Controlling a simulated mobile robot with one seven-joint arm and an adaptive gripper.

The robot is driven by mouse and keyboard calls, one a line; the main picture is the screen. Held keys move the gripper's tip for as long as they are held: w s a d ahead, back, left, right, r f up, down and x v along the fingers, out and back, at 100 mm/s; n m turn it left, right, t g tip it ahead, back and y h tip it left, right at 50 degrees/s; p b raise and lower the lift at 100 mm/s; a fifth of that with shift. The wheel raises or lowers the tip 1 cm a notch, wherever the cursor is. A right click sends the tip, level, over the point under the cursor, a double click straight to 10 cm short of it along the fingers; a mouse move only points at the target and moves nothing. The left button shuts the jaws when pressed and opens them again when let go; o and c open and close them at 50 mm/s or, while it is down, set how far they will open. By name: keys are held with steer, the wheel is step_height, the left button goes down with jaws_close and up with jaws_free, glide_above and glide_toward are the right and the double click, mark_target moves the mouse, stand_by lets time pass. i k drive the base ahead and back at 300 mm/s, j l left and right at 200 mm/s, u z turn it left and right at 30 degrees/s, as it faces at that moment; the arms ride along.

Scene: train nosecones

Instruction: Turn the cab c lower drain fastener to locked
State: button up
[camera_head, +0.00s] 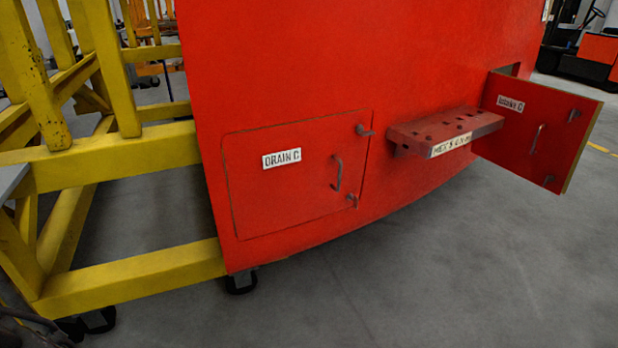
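The closed red drain panel (290,195) with a white "DRAIN C" label (281,158) is at the lower middle of the red nosecone. Its lower fastener (352,200) is a small grey turn-piece near the panel's lower right corner. It is too small to tell exactly how it is turned. The upper fastener (365,131) sits at the upper right corner and points right across the seam. A grey curved handle (337,174) is on the panel between them, a little to the left. My gripper is not in view.
A red holed shelf (445,130) juts out right of the panel. Beyond it a second red door (538,130) with a similar label stands swung open. A yellow frame (130,270) stands on the left. The grey floor in front is clear.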

mark_target(356, 202)
steer(key=i+l+z, duration=0.45)
steer(key=i+l, duration=0.4)
